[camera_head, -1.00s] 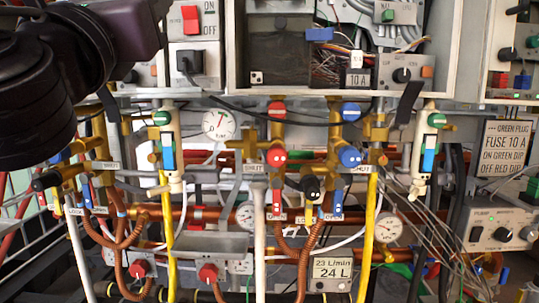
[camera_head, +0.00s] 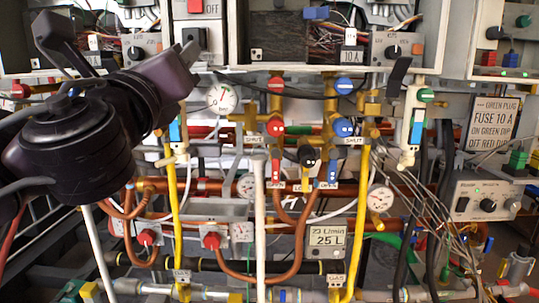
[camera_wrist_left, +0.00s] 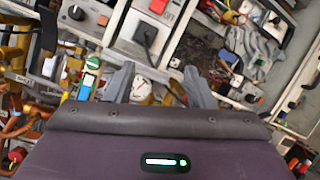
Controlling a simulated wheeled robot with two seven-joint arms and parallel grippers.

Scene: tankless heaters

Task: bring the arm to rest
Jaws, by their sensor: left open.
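My left arm (camera_head: 75,145) comes in from the left in the camera_head view, dark and bulky, in front of the left part of the heater wall. My left gripper (camera_wrist_left: 158,70) shows in the left wrist view as a purple body with two grey fingers spread apart. Nothing sits between the fingers; pipes and panels show behind them. In the camera_head view I cannot make out both fingertips. My right gripper is in no view.
Valves with red handles (camera_head: 276,126) and blue handles (camera_head: 343,127) stand out from the pipes at the middle. A display (camera_head: 326,240) reads 25 L. A control box (camera_head: 487,197) and a sign (camera_head: 492,124) are at the right. Copper and yellow pipes crowd below.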

